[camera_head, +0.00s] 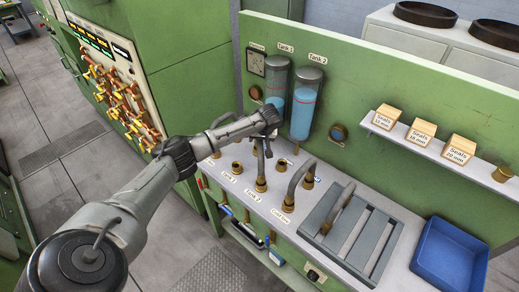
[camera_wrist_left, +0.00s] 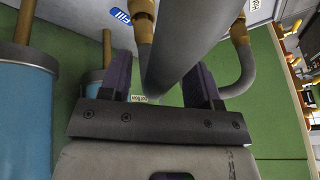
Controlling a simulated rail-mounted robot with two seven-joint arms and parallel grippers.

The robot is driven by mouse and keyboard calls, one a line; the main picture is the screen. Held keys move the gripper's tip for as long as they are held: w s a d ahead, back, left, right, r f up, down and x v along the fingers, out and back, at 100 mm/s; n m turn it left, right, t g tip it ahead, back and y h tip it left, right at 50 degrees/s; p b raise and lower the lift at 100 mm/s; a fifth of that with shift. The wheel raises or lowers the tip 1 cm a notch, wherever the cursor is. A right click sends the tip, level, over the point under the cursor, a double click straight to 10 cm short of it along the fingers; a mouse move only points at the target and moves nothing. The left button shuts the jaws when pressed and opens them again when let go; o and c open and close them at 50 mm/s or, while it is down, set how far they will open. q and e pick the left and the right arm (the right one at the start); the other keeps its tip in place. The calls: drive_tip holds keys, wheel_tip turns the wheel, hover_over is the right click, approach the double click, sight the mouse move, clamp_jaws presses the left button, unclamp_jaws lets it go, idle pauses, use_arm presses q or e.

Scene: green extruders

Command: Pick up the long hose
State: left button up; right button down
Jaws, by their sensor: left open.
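A tall grey hose (camera_head: 261,165) with a brass end stands on the bench by the Tank 2 label; it appears to be the long hose. My left gripper (camera_head: 266,135) is at its top. In the left wrist view, the open fingers (camera_wrist_left: 160,78) have a grey hose (camera_wrist_left: 190,45) between and in front of them; I cannot tell whether they touch it. A curved grey hose (camera_head: 297,178) with brass ends stands to the right. A short hose (camera_head: 343,208) lies on the slatted rack. My right gripper is not in view.
Two blue-filled tanks (camera_head: 304,105) stand close behind the left gripper. A green back panel (camera_head: 390,75) carries a shelf with several seal boxes (camera_head: 420,131). A blue bin (camera_head: 447,258) sits at the right of the bench. A brass valve panel (camera_head: 118,90) stands at the left.

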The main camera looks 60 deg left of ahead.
use_arm(q)
drive_tip(key=shift+a+f, duration=0.1)
drive_tip(key=shift+f, duration=0.15)
clamp_jaws()
idle(0.4)
